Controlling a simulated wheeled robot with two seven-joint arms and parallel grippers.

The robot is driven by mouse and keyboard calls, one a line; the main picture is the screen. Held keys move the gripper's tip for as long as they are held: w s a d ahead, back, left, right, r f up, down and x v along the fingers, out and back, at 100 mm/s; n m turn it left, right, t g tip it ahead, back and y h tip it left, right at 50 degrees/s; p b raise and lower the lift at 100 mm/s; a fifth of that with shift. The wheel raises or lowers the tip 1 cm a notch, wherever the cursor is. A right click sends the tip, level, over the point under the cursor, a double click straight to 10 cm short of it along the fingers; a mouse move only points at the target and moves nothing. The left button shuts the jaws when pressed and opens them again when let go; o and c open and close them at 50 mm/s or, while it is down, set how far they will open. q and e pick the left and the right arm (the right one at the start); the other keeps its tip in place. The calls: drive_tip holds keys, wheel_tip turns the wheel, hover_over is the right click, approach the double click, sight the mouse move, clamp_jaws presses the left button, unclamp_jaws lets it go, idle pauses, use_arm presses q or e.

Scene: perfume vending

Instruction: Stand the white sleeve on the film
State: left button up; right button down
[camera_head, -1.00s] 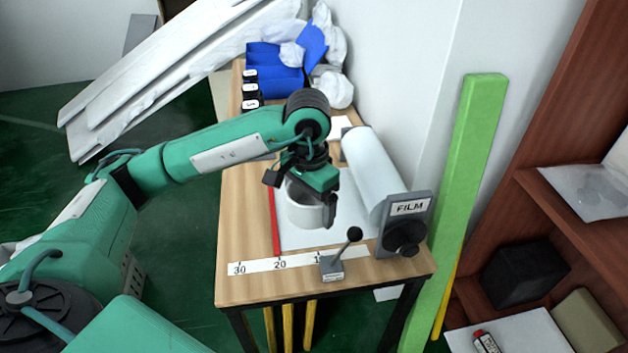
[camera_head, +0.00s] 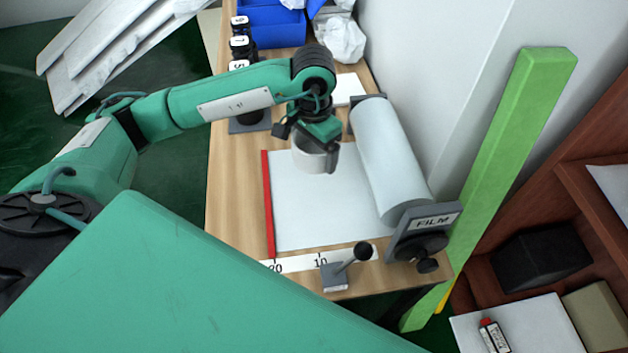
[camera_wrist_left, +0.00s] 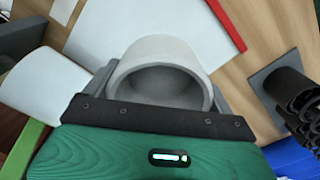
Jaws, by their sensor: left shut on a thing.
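The white sleeve (camera_head: 316,158) is a short, wide, hollow cylinder. My left gripper (camera_head: 318,150) is shut on it, with one finger on each side. In the left wrist view the sleeve (camera_wrist_left: 160,62) shows its open end towards the camera, between the fingers. The film (camera_head: 325,208) is a white sheet lying flat on the table, drawn from the roll (camera_head: 390,160) on its right. The sleeve is over the far part of the film; whether it touches the film cannot be told. My right gripper is not in view.
A red bar (camera_head: 268,205) lies along the film's left edge. A small lever (camera_head: 348,268) and a number strip (camera_head: 300,263) are at the table's front. The FILM holder (camera_head: 425,235) stands at the front right. Black numbered items (camera_head: 240,45) and blue bins (camera_head: 275,25) are at the back.

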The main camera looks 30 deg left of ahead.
use_arm(q)
hover_over(314, 192)
wheel_tip(314, 192, down, 10)
drive_tip(key=shift+r, duration=0.1)
wheel_tip(314, 192, down, 3)
drive_tip(key=shift+r+p, duration=0.2)
drive_tip(key=shift+p, duration=0.1)
drive_tip(key=shift+f, duration=0.4)
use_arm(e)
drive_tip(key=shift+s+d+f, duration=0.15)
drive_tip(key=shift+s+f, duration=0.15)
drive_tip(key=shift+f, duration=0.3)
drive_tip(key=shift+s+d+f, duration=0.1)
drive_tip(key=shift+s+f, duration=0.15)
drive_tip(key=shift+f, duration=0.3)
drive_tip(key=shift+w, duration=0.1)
